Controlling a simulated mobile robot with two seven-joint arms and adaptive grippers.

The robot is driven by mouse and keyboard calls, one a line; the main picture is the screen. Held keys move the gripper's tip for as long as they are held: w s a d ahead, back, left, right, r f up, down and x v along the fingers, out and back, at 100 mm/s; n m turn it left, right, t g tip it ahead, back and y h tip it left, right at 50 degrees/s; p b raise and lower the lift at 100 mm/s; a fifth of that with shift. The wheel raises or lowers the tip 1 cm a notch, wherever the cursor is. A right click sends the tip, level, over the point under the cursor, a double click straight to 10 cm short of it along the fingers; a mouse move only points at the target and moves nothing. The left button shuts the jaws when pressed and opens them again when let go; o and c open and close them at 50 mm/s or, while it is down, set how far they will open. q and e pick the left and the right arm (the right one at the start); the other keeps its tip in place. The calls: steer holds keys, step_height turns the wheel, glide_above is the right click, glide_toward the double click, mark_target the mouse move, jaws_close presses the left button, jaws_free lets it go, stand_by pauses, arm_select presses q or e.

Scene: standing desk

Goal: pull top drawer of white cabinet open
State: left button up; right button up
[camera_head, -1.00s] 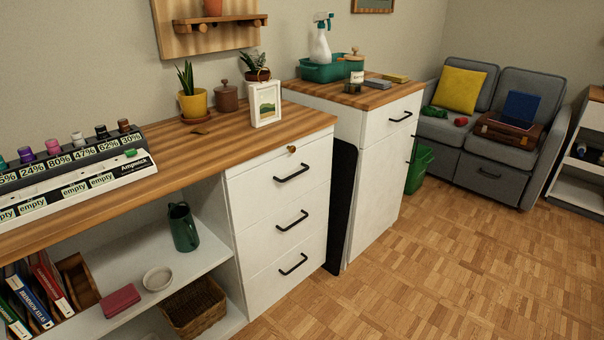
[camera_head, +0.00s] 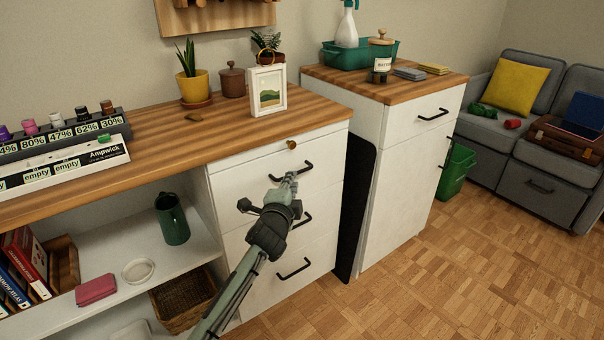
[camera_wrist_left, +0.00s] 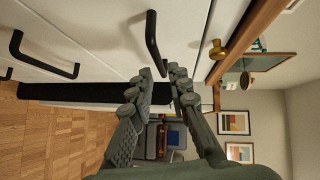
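The white cabinet (camera_head: 228,185) under the wooden top has drawers with black bar handles; its drawer fronts look flush. The highest black handle (camera_head: 308,167) is on the upper large drawer front, below a narrow strip with a brass knob (camera_head: 292,144). My right gripper is not in view.
A framed picture (camera_head: 268,90) and potted plant (camera_head: 189,75) stand on the top. A second white cabinet (camera_head: 395,190) stands to the right, past a dark panel (camera_head: 357,200). Open shelves (camera_head: 205,268) lie left. The wooden floor (camera_head: 440,290) ahead right is clear.

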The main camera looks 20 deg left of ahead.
arm_select(q)
steer(key=w, duration=0.3)
steer(key=w+f, duration=0.1)
steer(key=w, duration=0.1)
steer(key=shift+w+a+b, duration=0.3)
steer(key=shift+c, duration=0.8)
jaws_close()
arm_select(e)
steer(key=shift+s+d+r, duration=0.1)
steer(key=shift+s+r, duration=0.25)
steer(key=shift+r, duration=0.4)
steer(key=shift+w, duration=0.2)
